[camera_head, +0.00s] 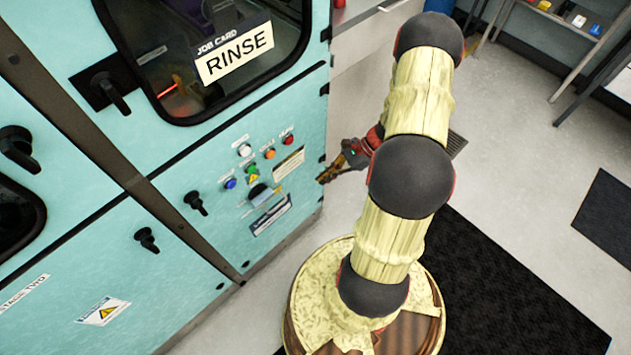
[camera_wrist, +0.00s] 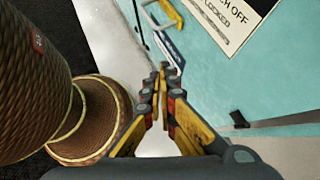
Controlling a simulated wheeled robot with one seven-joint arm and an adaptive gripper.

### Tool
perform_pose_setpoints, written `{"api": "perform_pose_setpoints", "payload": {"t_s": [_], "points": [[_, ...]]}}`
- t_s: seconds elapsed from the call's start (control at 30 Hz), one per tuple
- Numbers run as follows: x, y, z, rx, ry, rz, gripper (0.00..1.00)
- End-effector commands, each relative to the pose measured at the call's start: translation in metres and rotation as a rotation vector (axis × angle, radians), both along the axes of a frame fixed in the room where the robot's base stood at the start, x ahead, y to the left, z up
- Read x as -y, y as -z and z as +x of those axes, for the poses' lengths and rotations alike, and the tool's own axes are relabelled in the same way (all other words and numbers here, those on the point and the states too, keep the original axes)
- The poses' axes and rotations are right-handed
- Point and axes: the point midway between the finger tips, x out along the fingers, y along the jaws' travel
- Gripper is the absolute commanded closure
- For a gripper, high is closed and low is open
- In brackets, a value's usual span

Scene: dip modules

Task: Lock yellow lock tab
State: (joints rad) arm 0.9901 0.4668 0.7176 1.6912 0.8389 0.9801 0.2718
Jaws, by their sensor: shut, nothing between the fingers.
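A teal cabinet front (camera_head: 305,120) carries a small control panel. A small yellow piece (camera_head: 278,190), which looks like the lock tab, sits at the right of a grey-blue part (camera_head: 260,193) low on that panel. In the wrist view a yellow bracket-like tab (camera_wrist: 150,18) shows at the top, above a pale bar on a dark blue part (camera_wrist: 172,52). I cannot tell its exact position. My gripper (camera_head: 322,178) is beside the cabinet's right edge, right of the tab and apart from it. In the wrist view its fingertips (camera_wrist: 160,70) are together and empty.
Several coloured buttons (camera_head: 270,153) and a white label (camera_head: 288,163) are around the tab; the label also shows in the wrist view (camera_wrist: 225,25). Black latch handles (camera_head: 196,203) stick out at left. A window (camera_head: 215,95) with a RINSE card is above.

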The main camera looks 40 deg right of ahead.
Motion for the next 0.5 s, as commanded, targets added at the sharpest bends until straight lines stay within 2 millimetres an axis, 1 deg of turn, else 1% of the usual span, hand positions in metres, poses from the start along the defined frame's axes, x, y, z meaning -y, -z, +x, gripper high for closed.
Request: {"api": "perform_pose_setpoints", "payload": {"t_s": [0.03,0.4,0.5], "points": [[-0.007,0.009,0.002,-0.002,-0.003,0.001,1.0],[-0.055,0.059,0.023,-0.002,-0.006,0.0,1.0],[-0.069,0.057,0.03,0.001,-0.006,-0.002,1.0]]}}
